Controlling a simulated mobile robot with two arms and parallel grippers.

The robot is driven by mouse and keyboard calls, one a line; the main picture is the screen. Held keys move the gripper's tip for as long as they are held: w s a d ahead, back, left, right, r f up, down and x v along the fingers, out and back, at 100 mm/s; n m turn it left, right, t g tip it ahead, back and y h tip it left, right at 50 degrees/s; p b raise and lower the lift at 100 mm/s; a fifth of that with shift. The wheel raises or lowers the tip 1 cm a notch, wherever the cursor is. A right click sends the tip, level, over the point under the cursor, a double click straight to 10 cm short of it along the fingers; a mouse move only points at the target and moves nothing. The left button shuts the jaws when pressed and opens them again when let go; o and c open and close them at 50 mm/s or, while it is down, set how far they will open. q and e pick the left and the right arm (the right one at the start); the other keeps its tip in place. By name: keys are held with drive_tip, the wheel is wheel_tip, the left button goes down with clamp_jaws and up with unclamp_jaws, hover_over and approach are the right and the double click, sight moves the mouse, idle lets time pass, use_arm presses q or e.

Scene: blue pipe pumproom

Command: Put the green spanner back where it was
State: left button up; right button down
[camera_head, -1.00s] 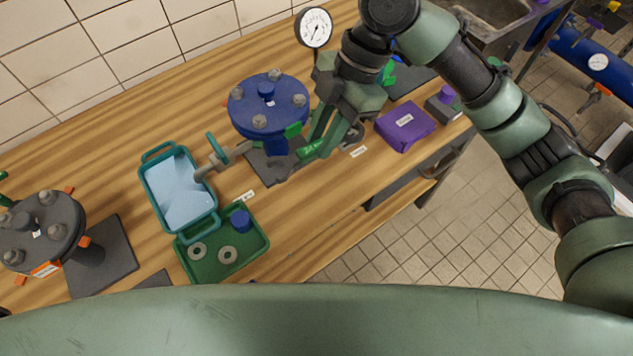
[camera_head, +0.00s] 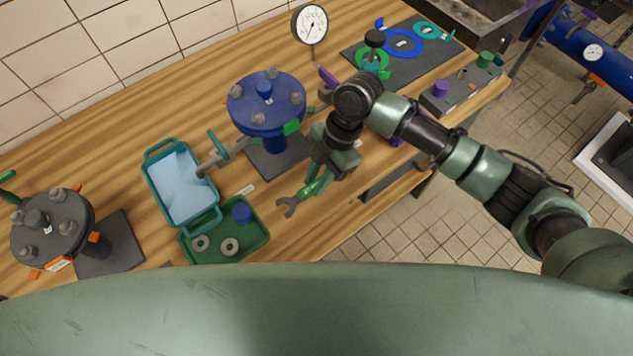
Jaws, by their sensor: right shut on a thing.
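The green spanner (camera_head: 289,205) is in my right gripper (camera_head: 312,188). Its grey open end points to the lower left, over the bare wood near the front edge of the bench. The right gripper is shut on its green handle. I cannot tell whether the spanner touches the bench. The gripper is in front and to the right of the blue flanged fitting (camera_head: 267,107), apart from it. My left gripper is not in view.
A teal bin (camera_head: 214,222) and a green tray (camera_head: 262,240) with washers and a blue cap stand to the left. A dark flange (camera_head: 50,228) is at far left. A gauge (camera_head: 310,23), a dark mat (camera_head: 400,78) with coloured rings and a button box (camera_head: 460,97) are beyond.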

drive_tip(key=shift+f, duration=1.4)
drive_tip(key=c, duration=1.3)
unclamp_jaws()
drive_tip(key=shift+f, duration=0.1)
drive_tip(key=shift+o, duration=0.2)
drive_tip(key=shift+r, duration=0.2)
drive_tip(key=shift+w+d+r, duration=0.1)
drive_tip(key=shift+w+r, duration=0.05)
drive_tip(key=shift+r, duration=0.05)
drive_tip(key=b+v, duration=0.2)
drive_tip(key=v, duration=0.9)
drive_tip(key=shift+r, duration=0.2)
